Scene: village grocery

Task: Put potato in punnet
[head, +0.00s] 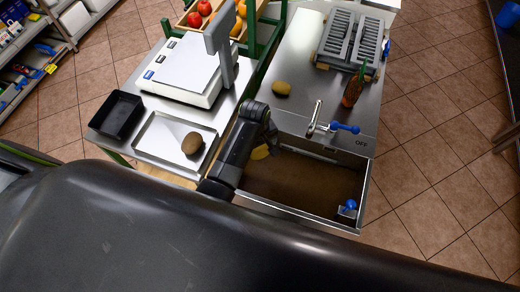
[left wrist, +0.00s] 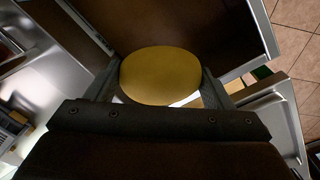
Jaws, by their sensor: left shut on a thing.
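My left gripper (head: 257,147) is over the sink basin (head: 305,183), shut on a yellow potato (head: 260,153). In the left wrist view the yellow potato (left wrist: 160,76) sits between the two fingers. In the head view the arm hides part of it. A brown potato (head: 192,143) lies in a shallow metal tray (head: 155,150) on the left counter. Another potato (head: 282,88) lies on the steel counter behind the sink. The black punnet (head: 118,115) stands left of the tray and looks empty. My right gripper is not in view.
The sink holds brown water. A tap (head: 315,118) with a blue handle stands at its back edge. A scale (head: 190,72) stands behind the tray. A grey rack (head: 350,42) and an orange-brown bottle (head: 353,90) are at the back right.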

